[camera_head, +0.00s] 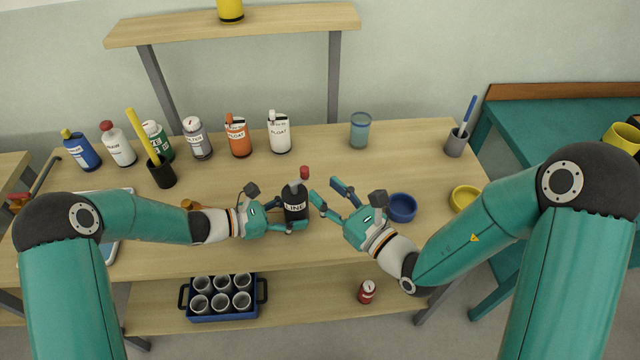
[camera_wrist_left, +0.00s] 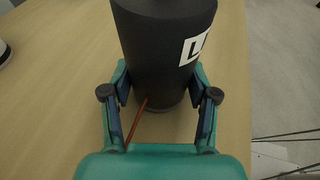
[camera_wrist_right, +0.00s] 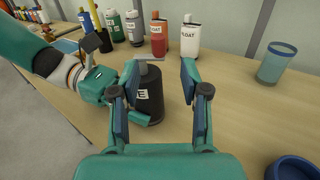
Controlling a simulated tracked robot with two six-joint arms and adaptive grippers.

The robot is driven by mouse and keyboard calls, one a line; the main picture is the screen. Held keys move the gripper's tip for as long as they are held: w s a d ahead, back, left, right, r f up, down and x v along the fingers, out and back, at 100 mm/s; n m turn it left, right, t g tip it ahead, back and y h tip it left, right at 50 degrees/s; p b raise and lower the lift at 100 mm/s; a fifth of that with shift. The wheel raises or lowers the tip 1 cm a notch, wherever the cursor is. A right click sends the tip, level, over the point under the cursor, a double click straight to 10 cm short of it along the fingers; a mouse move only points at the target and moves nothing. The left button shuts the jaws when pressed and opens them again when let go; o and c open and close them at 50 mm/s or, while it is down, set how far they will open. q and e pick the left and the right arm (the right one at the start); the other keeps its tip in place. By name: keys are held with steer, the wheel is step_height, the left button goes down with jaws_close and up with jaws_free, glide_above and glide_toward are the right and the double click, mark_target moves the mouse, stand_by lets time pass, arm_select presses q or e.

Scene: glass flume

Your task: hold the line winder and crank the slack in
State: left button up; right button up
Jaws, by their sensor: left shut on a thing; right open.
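The line winder (camera_head: 295,205) is a black cylinder with a white LINE label, standing upright on the table, with a grey crank and a red knob (camera_head: 304,172) on top. My left gripper (camera_head: 291,213) is shut around its body from the left; in the left wrist view the fingers flank the black winder (camera_wrist_left: 160,45), and a thin reddish-brown line (camera_wrist_left: 137,120) runs from its lower side. My right gripper (camera_head: 325,189) is open and empty, just right of the winder. In the right wrist view, the grey crank bar (camera_wrist_right: 148,60) shows beyond the fingers, partly hidden by the left one.
Several labelled bottles, including an orange one (camera_head: 237,137) and a white one (camera_head: 279,133), stand behind. A blue cup (camera_head: 360,130) is at the back, and a blue bowl (camera_head: 402,208) and yellow bowl (camera_head: 465,199) are on the right. The table between winder and back bottles is clear.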

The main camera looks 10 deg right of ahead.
mark_target(304, 172)
steer(key=a+r+n+g+y, duration=0.4)
steer(key=r+n+g+y, duration=0.1)
steer(key=g+y, duration=0.25)
steer(key=w+d+f+n+g, duration=0.25)
steer(key=d+f, duration=0.25)
steer(key=d, duration=0.6)
steer(key=shift+t, duration=0.3)
steer(key=x, duration=1.2)
steer(key=shift+h, duration=0.25)
jaws_close()
